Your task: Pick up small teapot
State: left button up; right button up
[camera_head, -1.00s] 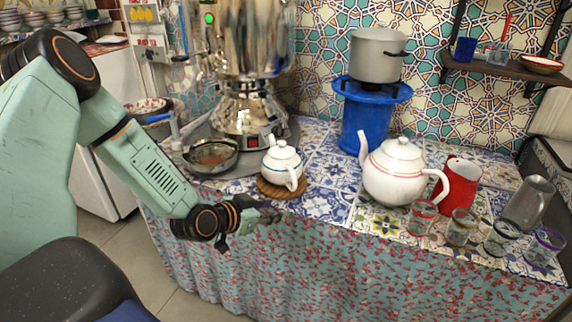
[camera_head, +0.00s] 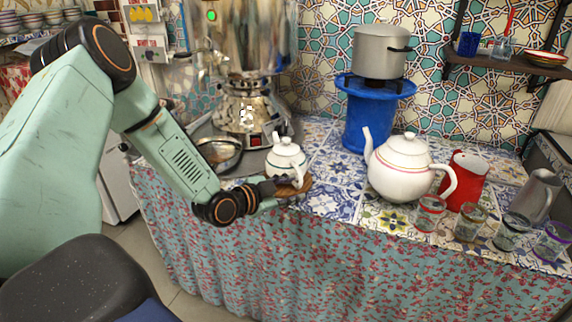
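The small white teapot (camera_head: 286,158) stands upright on a round wooden board (camera_head: 305,186) near the counter's front edge. It has a dark band near its lid, and its handle (camera_head: 298,176) faces the front. My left gripper (camera_head: 291,190) is at the teapot's front, with its fingers apart close to the handle. Whether they touch the handle cannot be told. The gripper hides part of the board and of the teapot's lower front. My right gripper is out of view.
A larger white teapot (camera_head: 398,172) stands to the right, beside a red jug (camera_head: 466,178) and several small glasses (camera_head: 470,222). A metal samovar (camera_head: 246,95) stands behind the small teapot, with a strainer bowl (camera_head: 218,153) to the left. Tiled counter is free between the teapots.

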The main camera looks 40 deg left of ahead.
aim_at(297, 185)
pick_arm(q)
jog(key=b+x, duration=0.1)
jog(key=x, duration=0.1)
jog(key=b+x, duration=0.1)
jog(key=x, duration=0.1)
jog(key=shift+a+f, duration=0.25)
jog(key=shift+a, duration=0.15)
jog(key=shift+w+d, duration=0.25)
jog(key=shift+w, duration=0.2)
jog(key=shift+s+a, duration=0.2)
jog(key=shift+a, duration=0.05)
jog(key=shift+c, duration=0.5)
jog(key=shift+w+d, duration=0.15)
jog(key=shift+d, duration=0.05)
jog(key=c, duration=0.4)
jog(key=shift+a, duration=0.15)
grip_shut()
jog(key=shift+r, duration=0.1)
